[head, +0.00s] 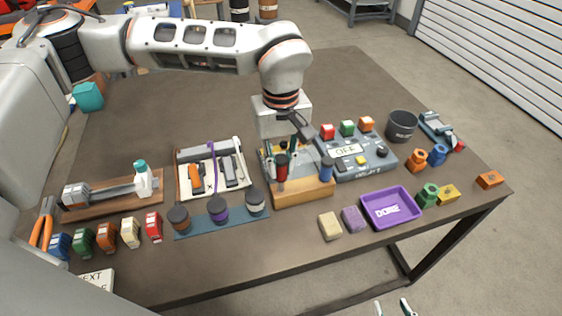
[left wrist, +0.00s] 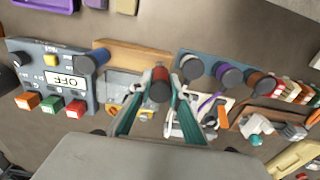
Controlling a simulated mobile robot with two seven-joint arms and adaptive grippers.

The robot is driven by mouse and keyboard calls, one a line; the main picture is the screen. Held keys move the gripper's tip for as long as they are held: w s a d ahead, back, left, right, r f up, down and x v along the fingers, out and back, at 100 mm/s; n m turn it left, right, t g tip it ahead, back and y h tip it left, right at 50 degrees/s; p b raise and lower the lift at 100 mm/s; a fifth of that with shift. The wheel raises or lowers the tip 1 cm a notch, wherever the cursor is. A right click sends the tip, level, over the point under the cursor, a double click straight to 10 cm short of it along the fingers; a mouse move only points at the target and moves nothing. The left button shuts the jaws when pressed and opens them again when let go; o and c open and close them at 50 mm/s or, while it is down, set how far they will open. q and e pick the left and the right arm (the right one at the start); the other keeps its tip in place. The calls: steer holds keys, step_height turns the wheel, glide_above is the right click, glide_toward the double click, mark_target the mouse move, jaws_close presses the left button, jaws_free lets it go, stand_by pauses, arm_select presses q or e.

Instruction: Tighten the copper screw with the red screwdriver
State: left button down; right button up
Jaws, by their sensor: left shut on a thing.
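The red screwdriver (head: 282,167) stands upright at the wooden block (head: 303,193); its dark red handle (left wrist: 160,84) also shows in the left wrist view. My left gripper (head: 287,146) is above the block, with its teal fingers (left wrist: 160,92) shut on the screwdriver's handle. The screwdriver's tip is hidden. A small orange-coloured round spot (left wrist: 114,111) shows on the grey plate behind the block in the left wrist view; I cannot tell whether it is the copper screw. My right gripper (head: 393,307) is at the bottom edge of the head view, off the table, fingers apart and empty.
A blue-handled tool (head: 327,168) stands at the block's right end. A control box (head: 358,154) reading OFF is right of it. Dark-capped jars (head: 218,210) and a tool tray (head: 212,168) are left. A purple tray (head: 366,217) is front right. The table's back is clear.

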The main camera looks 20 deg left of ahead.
arm_select(q)
steer(key=shift+f+b, duration=0.75)
steer(key=shift+f, duration=0.75)
steer(key=c, duration=1.8)
jaws_free()
steer(key=shift+r, duration=0.1)
step_height(320, 180, up, 12)
steer(key=shift+f, duration=0.1)
